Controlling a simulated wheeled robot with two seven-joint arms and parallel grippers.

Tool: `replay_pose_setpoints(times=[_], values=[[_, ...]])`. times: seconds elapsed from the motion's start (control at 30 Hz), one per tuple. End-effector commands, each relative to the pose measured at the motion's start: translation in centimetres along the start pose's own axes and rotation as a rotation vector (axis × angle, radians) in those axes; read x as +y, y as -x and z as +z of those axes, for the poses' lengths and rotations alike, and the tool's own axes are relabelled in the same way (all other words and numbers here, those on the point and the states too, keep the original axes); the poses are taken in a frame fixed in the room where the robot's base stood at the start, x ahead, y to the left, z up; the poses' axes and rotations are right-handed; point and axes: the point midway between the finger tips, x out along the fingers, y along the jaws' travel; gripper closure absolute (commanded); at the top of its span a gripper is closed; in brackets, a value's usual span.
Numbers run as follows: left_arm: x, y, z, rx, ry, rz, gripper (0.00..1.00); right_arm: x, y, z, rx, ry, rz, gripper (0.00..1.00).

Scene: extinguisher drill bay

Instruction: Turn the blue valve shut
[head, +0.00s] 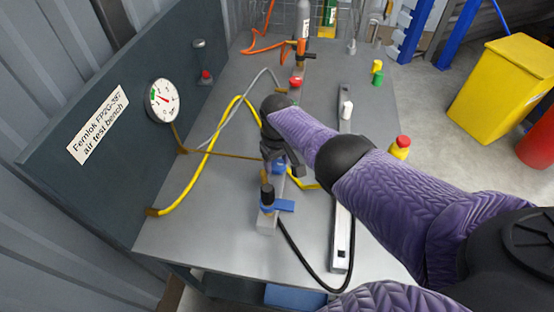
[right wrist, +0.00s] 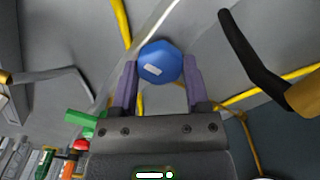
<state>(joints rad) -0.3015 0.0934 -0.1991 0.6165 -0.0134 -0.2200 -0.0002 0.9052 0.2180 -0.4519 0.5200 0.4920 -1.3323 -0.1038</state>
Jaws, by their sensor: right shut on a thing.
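The blue valve's faceted knob (right wrist: 160,62) sits between the two fingers of my right gripper in the right wrist view, with a pale mark on its face. My right gripper (right wrist: 158,85) is shut on it, one finger on each side. In the head view my right gripper (head: 277,168) points down over the bench middle, and it hides most of the knob. A blue lever fitting (head: 285,206) with a black top stands just in front of it. How far the valve is turned cannot be told. My left gripper is not in view.
The grey bench (head: 190,240) carries yellow hoses (head: 205,160) and a black hose (head: 300,257). A gauge (head: 163,100) with a red needle is on the back panel.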

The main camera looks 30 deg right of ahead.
Motion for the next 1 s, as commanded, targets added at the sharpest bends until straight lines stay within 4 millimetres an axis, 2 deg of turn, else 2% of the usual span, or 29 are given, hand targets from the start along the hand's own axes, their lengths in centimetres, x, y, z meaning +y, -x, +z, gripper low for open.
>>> replay_pose_setpoints(times=[0.37, 0.4, 0.57, 0.87, 1.0], values=[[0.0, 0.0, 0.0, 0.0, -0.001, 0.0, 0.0, 0.0, 0.1, -0.1, 0.004, -0.007, 0.0, 0.99], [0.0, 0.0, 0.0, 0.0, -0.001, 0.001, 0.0, 0.0, 0.1, -0.1, 0.004, -0.007, 0.0, 0.38], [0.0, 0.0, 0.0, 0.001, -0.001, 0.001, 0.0, 0.0, 0.1, -0.1, 0.003, -0.006, 0.0, 0.05], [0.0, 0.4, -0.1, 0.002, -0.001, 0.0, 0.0, 0.0, 0.5, -0.1, 0.002, -0.005, 0.0, 0.05], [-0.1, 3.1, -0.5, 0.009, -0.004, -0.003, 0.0, 0.0, 4.0, -0.1, 0.006, -0.005, 0.001, 0.05]])
